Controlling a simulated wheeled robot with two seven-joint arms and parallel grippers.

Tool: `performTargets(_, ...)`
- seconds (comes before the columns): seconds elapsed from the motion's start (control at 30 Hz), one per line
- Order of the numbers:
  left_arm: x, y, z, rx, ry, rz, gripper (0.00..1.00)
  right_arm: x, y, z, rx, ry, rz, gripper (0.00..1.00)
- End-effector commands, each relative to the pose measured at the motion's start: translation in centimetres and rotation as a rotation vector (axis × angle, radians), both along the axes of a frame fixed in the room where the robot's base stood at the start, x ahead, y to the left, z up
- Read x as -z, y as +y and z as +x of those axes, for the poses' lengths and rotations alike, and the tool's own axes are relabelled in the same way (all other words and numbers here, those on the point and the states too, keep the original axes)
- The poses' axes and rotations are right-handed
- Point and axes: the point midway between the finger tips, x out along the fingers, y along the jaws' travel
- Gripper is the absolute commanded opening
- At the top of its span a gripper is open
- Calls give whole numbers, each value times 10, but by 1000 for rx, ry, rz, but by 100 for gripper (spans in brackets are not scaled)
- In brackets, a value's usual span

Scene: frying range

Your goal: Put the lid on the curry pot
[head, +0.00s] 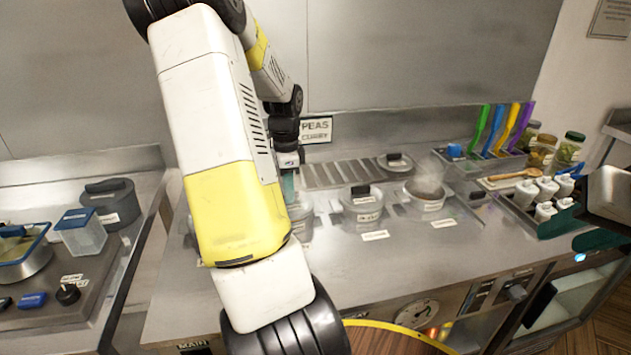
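An open steel pot (428,194) with dark contents and steam stands at the right of the counter's pot row; its label is too small to read, so I cannot confirm it is the curry pot. A loose round lid (395,163) with a dark handle lies behind it, to its left. My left arm crosses the middle of the view. Its gripper (289,182) points down by the left pot, largely hidden behind the arm; its opening and any held thing are unclear. My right gripper (574,232) is at the right edge, its dark green fingers apart and empty.
A lidded pot (362,204) stands mid-row, and another pot (301,217) is partly hidden by my arm. Squeeze bottles (545,190), jars (541,152) and coloured utensils (500,130) crowd the right. The counter front (375,262) is clear.

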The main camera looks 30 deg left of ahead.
Motion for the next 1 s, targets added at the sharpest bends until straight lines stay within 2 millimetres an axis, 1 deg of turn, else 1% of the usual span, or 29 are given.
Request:
performTargets(0.87, 5, 0, 0, 0, -1, 1, 0, 0, 0, 0, 0, 0, 0, 36)
performTargets(0.9, 5, 0, 0, 0, 0, 0, 17, 0, 0, 0, 0, 0, 0, 36)
performTargets(0.97, 5, 0, 0, 0, -1, 1, 29, 0, 0, 0, 0, 0, 0, 36)
performTargets(1.0, 5, 0, 0, 0, -1, 1, 36, 0, 0, 0, 0, 0, 0, 36)
